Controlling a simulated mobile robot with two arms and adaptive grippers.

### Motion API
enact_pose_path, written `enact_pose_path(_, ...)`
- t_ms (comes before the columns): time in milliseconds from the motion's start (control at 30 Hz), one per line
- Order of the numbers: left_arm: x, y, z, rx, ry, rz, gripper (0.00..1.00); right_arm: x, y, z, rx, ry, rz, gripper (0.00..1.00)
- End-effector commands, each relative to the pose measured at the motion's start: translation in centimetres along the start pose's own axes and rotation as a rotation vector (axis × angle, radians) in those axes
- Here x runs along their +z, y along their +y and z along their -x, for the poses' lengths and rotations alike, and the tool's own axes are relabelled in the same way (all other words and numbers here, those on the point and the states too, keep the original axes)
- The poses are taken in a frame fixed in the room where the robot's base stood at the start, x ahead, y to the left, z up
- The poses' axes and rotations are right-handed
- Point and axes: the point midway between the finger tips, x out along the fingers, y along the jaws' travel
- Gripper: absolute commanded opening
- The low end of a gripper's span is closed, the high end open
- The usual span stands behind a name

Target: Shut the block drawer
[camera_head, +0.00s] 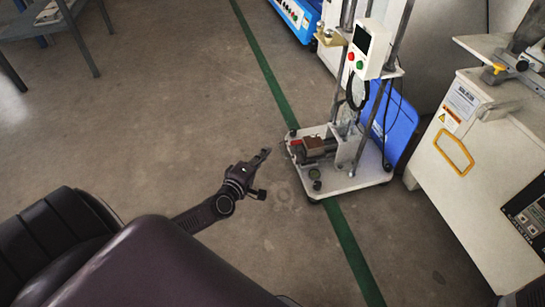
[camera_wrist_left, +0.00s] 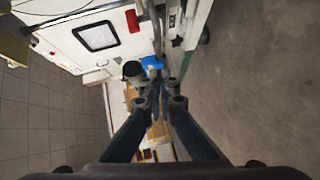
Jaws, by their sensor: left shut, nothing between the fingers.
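I cannot make out a block drawer for sure in either view. My left gripper (camera_head: 264,154) is shut and empty in the head view, over bare floor just left of a low wheeled test cart (camera_head: 357,183). A brown block (camera_head: 314,144) sits on a dark mechanism with a red part on the cart's left side. The gripper is apart from the cart in the picture. In the left wrist view, the left gripper's fingers (camera_wrist_left: 160,84) come close together at the tips, hiding part of the tan and yellow parts behind them. My right gripper is not in view.
The cart carries upright posts and a white control box (camera_head: 370,47). A blue panel (camera_head: 400,122) stands behind it. A white cabinet (camera_head: 478,150) with an orange handle is at the right. A grey table (camera_head: 50,22) is at the far left. The floor left of the cart is clear.

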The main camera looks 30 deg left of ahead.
Motion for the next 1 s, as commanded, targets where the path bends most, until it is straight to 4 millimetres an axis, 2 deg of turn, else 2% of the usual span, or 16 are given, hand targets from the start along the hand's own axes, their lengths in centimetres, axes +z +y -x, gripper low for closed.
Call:
enact_pose_path(33, 0.7, -0.1, -0.6, 0.001, -0.001, 0.005, 0.00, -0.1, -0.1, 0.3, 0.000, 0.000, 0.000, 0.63)
enact_pose_path(200, 1.7, -0.1, -1.6, -0.001, -0.001, 0.000, 0.00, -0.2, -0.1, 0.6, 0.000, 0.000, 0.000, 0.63)
enact_pose_path(700, 2.3, 0.3, -2.2, 0.000, 0.000, 0.002, 0.00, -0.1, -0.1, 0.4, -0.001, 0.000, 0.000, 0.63)
enact_pose_path(833, 4.1, 1.1, -3.9, 0.001, 0.002, 0.006, 0.00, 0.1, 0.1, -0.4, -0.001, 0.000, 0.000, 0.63)
enact_pose_path(1000, 7.6, 1.9, -7.2, 0.001, 0.000, 0.005, 0.00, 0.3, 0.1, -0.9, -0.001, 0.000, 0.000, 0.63)
